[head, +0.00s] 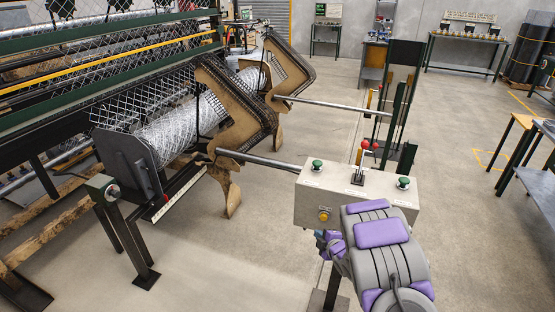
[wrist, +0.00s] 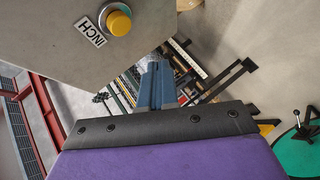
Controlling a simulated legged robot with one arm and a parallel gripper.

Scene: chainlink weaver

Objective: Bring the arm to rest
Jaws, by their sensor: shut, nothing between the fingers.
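My arm (head: 385,245), grey with purple pads, reaches up from the lower right of the head view to the near side of a pale control box (head: 318,203). In the wrist view my gripper (wrist: 157,70) shows as two blue-grey fingers side by side, shut with nothing between them. In the head view the arm and box mostly hide it. The box's face also shows close up in the wrist view (wrist: 50,35), with a yellow button (wrist: 119,21) beside an "INCH" label.
The box carries two green buttons (head: 317,165) and a red-knobbed lever (head: 365,145). Left stands the weaving machine with a chainlink roll (head: 170,135) and brown cam plates (head: 235,105). Tables stand at the right edge (head: 540,185). Open floor (head: 455,225) lies right of the box.

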